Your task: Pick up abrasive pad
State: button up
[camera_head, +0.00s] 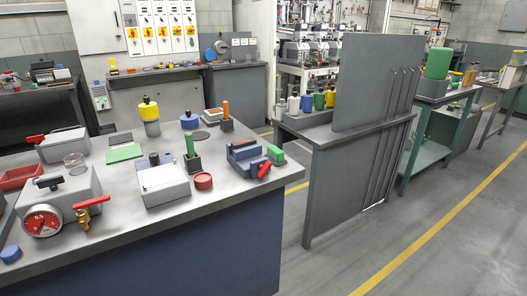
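A thin flat green pad (124,153), which looks like the abrasive pad, lies on the grey top of the near workbench (222,187). It is left of the middle of the bench, between a clear round dish (75,163) on its left and a white-topped grey box (163,185) at its lower right. Its upper face is uncovered. A smaller green block (275,154) sits near the bench's right end. My gripper is not in view.
A pressure gauge (42,221) and a brass valve with a red handle (86,212) are at the front left. A blue-grey vise (245,157) is at the right. Open floor (345,235) lies right of the bench.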

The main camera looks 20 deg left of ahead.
aim_at(276, 156)
jog(key=i+j+u, duration=0.15)
jog(key=j, duration=0.3)
jog(key=i+j+u, duration=0.15)
jog(key=j, duration=0.25)
jog(key=i+j+u, duration=0.15)
jog(key=j, duration=0.25)
jog(key=i, duration=0.1)
